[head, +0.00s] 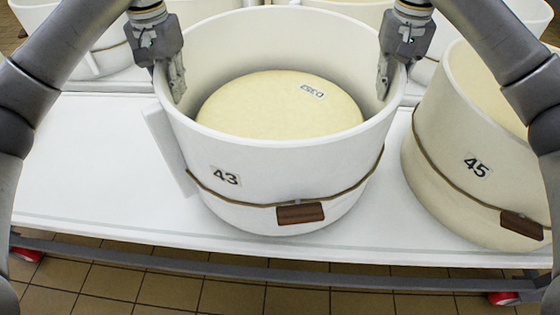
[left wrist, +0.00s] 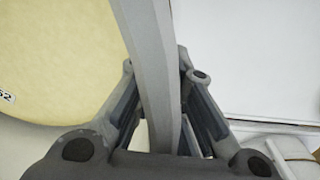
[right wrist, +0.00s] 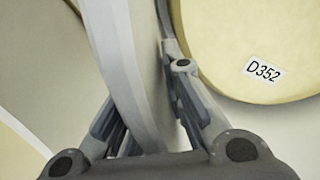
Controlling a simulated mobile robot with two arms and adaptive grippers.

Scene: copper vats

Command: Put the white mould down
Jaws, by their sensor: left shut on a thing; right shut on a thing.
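The white mould (head: 290,170), marked 43, is a round open tub with a brown cord and a brown tag around its lower part. It is upright over the white table (head: 80,170); I cannot tell if its base touches the table. A pale yellow cheese (head: 270,105) with a printed label is inside it. My left gripper (head: 176,82) is shut on the mould's left wall at the rim; the left wrist view shows the wall (left wrist: 150,60) between the fingers. My right gripper (head: 384,78) is shut on the right wall, also seen in the right wrist view (right wrist: 125,60).
A cream mould (head: 450,190) marked 45 stands close on the right, near the table's front edge. More moulds (head: 90,50) stand in a row behind. The table's left part is bare. Brown floor tiles (head: 170,290) show below the front edge.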

